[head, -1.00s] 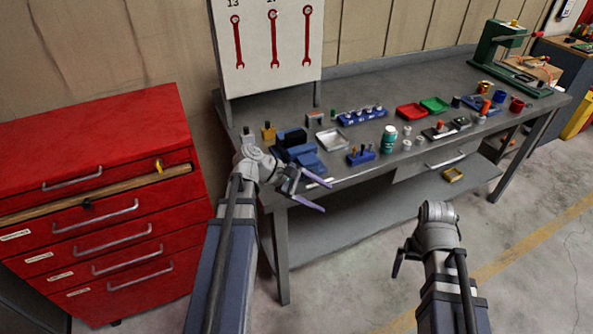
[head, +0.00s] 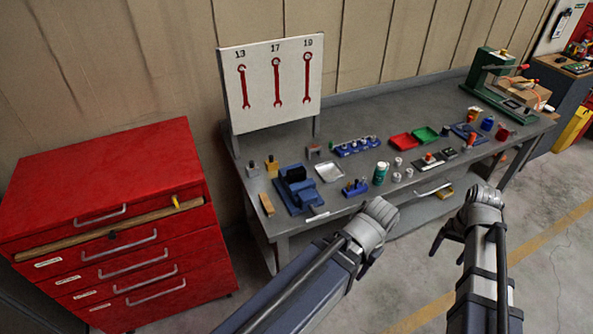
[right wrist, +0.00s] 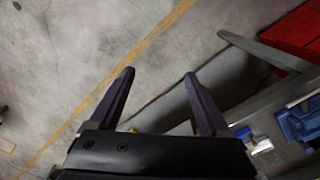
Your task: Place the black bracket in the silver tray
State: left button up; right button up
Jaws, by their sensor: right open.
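The silver tray (head: 329,172) lies on the workbench in the head view, right of a blue vise (head: 294,192), and looks empty. A small dark block (head: 314,150) stands behind the tray. I cannot tell for sure whether it is the black bracket. My left gripper (head: 368,264) is in front of the bench edge, its fingers mostly hidden behind its own wrist. My right gripper (head: 438,240) is farther right, over the floor before the bench. In the right wrist view its two fingers (right wrist: 160,100) are spread with nothing between them.
A red drawer cabinet (head: 115,215) stands left of the bench. On the bench are a blue socket rack (head: 355,146), a teal can (head: 381,173), a red bin (head: 403,141), a green bin (head: 426,134) and several small parts. A wrench board (head: 272,88) stands behind. Floor in front is clear.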

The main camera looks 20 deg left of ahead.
aim_at(331, 173)
jog(key=i+j, duration=0.15)
jog(key=i, duration=0.25)
jog(key=i+j, duration=0.15)
jog(key=i, duration=0.25)
jog(key=u, duration=1.6)
